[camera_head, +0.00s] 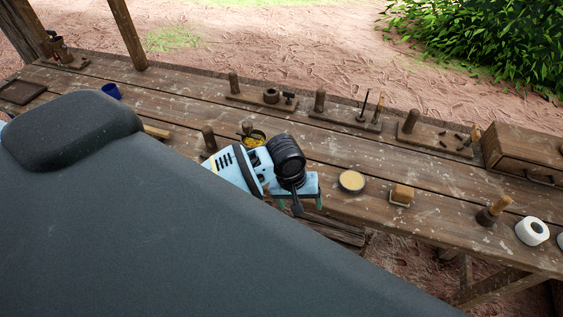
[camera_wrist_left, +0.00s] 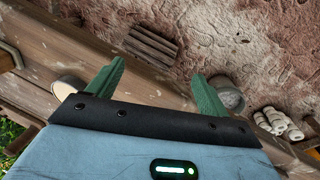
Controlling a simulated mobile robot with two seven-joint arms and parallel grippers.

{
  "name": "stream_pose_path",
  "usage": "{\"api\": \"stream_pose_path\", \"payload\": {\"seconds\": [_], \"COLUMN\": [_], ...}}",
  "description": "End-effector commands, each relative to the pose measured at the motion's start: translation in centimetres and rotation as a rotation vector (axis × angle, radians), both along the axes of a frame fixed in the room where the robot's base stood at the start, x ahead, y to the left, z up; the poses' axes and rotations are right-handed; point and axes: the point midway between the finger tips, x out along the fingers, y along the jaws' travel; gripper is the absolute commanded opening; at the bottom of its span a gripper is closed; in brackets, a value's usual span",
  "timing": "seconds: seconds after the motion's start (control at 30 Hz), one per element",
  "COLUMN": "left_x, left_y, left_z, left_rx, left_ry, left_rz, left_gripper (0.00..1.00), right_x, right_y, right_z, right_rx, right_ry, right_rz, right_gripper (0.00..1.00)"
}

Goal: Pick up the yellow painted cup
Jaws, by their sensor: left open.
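My right gripper is not in view.
In the wrist view, a grey bucket (camera_wrist_left: 229,92) stands beyond the right finger.

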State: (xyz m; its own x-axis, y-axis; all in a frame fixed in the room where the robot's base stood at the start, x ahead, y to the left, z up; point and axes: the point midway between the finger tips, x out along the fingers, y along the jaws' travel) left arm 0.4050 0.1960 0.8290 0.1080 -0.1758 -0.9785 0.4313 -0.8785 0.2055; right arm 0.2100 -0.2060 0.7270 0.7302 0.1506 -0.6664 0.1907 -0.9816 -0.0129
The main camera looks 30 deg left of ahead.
Motion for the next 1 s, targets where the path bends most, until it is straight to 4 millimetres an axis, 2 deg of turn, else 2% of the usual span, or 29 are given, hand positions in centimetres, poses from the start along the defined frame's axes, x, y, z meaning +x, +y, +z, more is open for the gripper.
{"api": "stream_pose_path", "payload": {"seconds": [0.03, 0.2, 0.33, 0.5, 0.77, 1.0], "left_x": [1.3, 4.5, 6.6, 7.9, 8.1, 8.1], "left_y": [1.3, 5.1, 7.6, 9.3, 9.6, 9.7], "left_z": [1.9, 6.3, 8.8, 10.8, 10.9, 8.6], "left_rx": [0.036, 0.112, 0.134, 0.143, 0.145, 0.145], "left_ry": [0.021, 0.103, 0.133, 0.152, 0.158, 0.159], "left_rz": [0.044, 0.250, 0.405, 0.520, 0.545, 0.544], "left_gripper": [0.79, 0.79, 0.79, 0.79, 0.79, 0.79], "right_x": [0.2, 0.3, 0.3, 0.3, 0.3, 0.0], "right_y": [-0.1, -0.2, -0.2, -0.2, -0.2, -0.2], "right_z": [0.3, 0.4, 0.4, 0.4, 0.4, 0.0], "right_rx": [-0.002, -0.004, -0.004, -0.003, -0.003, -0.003], "right_ry": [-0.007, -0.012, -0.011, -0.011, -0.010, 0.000], "right_rz": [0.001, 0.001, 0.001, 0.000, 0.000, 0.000], "right_gripper": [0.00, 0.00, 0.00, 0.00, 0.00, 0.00]}}
